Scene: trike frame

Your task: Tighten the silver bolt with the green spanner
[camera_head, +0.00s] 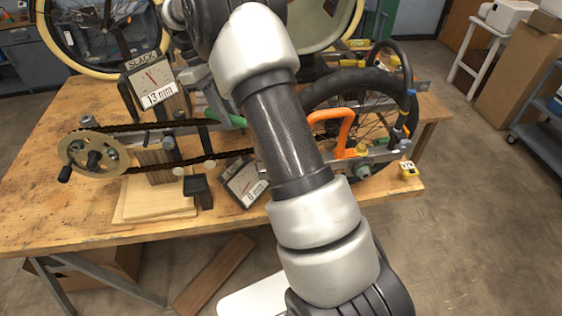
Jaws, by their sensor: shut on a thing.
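A green tool, which looks like the green spanner (237,120), shows beside my forearm above the chain; the rest of it is hidden. My gripper (212,98) is mostly covered by my own arm and appears shut on the spanner's upper part. I cannot make out its fingertips. The trike frame lies along the workbench, with a chainring and crank (92,157) at the left and a wheel (350,95) at the right.
A dial gauge reading "SLACK" and "13 mm" (153,84) stands by the chain. Another dial box (244,182) leans near my forearm. The wooden bench's front left (60,225) is clear.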

